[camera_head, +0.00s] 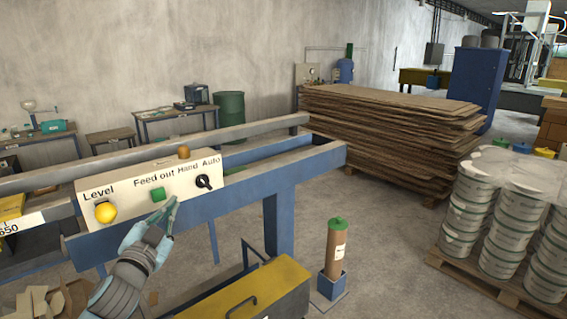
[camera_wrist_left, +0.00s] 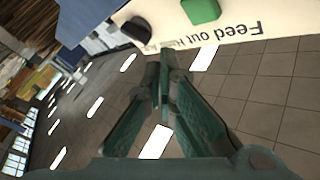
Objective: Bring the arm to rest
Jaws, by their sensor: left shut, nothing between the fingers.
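My left gripper (camera_head: 172,203) is shut and empty. In the head view it is in front of the control panel (camera_head: 120,191), its tips just below and right of the green button (camera_head: 158,194). The panel also has a yellow Level knob (camera_head: 105,212), an orange knob (camera_head: 183,152) on top and a black Hand/Auto switch (camera_head: 204,182). In the left wrist view the shut fingers (camera_wrist_left: 160,60) point toward the panel's edge, with the green button (camera_wrist_left: 200,10) at the top. I cannot tell whether the tips touch the panel. My right gripper is not in view.
The panel sits on a blue machine frame (camera_head: 280,182). Below are a yellow box (camera_head: 245,290) and a brown cylinder with a green lid (camera_head: 336,245). A stack of boards (camera_head: 390,120) and a pallet of white buckets (camera_head: 490,210) stand right. The floor between is clear.

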